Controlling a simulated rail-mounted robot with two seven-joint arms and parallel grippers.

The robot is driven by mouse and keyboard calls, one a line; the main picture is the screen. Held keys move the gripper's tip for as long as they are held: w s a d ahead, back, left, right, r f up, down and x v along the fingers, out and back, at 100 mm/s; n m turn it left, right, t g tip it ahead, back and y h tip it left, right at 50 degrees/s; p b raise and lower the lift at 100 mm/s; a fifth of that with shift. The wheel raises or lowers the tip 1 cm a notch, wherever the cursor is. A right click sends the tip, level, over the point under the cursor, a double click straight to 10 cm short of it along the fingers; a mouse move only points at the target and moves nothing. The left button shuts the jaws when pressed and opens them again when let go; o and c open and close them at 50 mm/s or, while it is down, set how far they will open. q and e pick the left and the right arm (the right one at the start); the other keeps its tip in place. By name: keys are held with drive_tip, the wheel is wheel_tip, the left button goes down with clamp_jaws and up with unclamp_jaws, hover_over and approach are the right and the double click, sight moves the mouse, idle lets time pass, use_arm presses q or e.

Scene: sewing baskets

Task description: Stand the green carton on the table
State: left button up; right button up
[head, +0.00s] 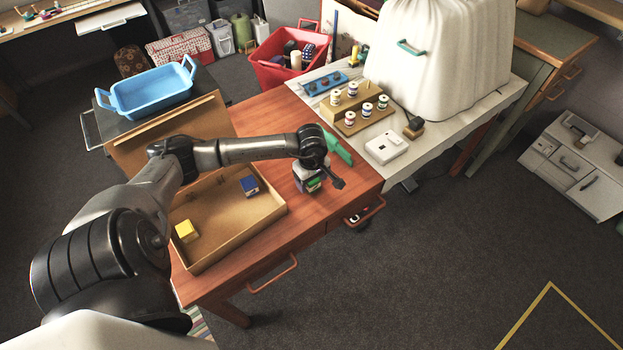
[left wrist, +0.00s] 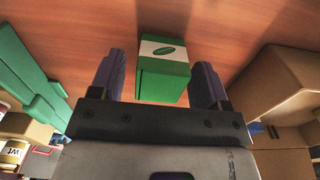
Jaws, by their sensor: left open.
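The green carton (left wrist: 163,82) has a pale band with a dark leaf mark and lies on or just above the wooden table top. In the left wrist view it sits between the two fingers of my left gripper (left wrist: 160,66), with a visible gap on each side. The gripper is open. In the head view my left gripper (head: 309,180) points down over the table's right part and hides most of the carton; a bit of green (head: 314,185) shows at the fingers. I cannot tell whether the carton is upright. My right gripper is out of view.
An open cardboard box (head: 246,228) on the wooden table (head: 262,122) holds a yellow block (head: 186,231) and a blue block (head: 249,186). A green object (head: 337,148) lies just behind the gripper. Bare wood shows at the table's front right.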

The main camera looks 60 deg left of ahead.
use_arm(q)
drive_tip(key=shift+r, duration=0.1)
drive_tip(key=shift+r, duration=0.25)
wheel_tip(320, 180, up, 12)
drive_tip(key=shift+f, duration=0.2)
idle(0.4)
